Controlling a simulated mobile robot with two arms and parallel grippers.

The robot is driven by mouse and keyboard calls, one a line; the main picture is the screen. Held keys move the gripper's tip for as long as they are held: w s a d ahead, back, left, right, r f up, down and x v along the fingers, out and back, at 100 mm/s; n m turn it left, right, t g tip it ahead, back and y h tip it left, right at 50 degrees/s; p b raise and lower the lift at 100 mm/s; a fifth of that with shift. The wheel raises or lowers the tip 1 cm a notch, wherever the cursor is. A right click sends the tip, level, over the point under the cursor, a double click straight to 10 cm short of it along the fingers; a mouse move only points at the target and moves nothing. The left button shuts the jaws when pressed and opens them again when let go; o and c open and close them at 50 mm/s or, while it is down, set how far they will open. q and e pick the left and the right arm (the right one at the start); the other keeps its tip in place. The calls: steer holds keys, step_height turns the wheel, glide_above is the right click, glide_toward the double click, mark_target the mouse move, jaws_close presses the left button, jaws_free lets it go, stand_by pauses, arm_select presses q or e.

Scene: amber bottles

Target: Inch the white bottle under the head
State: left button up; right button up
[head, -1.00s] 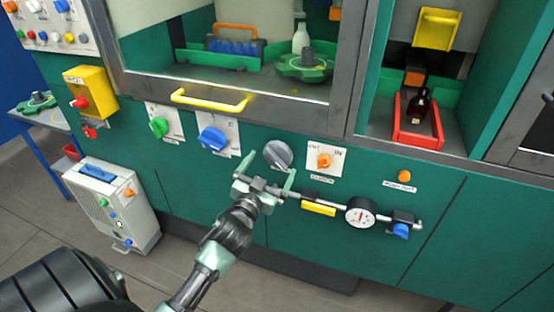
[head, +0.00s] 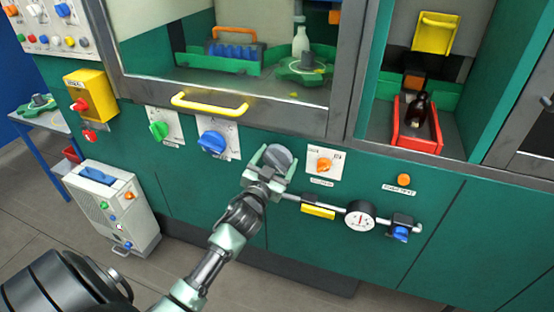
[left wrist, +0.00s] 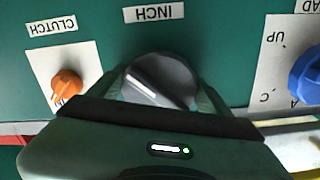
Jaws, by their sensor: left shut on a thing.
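My right gripper is not in view.
The orange clutch knob (head: 324,164) is just right of the grey knob, and the blue knob (head: 212,141) is to its left. A yellow handle (head: 210,102) sticks out above. A rail with a gauge (head: 360,214) runs below right.

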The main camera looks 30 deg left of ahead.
mark_target(274, 165)
arm_select(q)
steer(key=shift+m, duration=0.6)
steer(key=o, duration=1.3)
steer(key=shift+o, duration=0.2)
steer(key=v, duration=0.7)
steer(key=shift+s, duration=0.4)
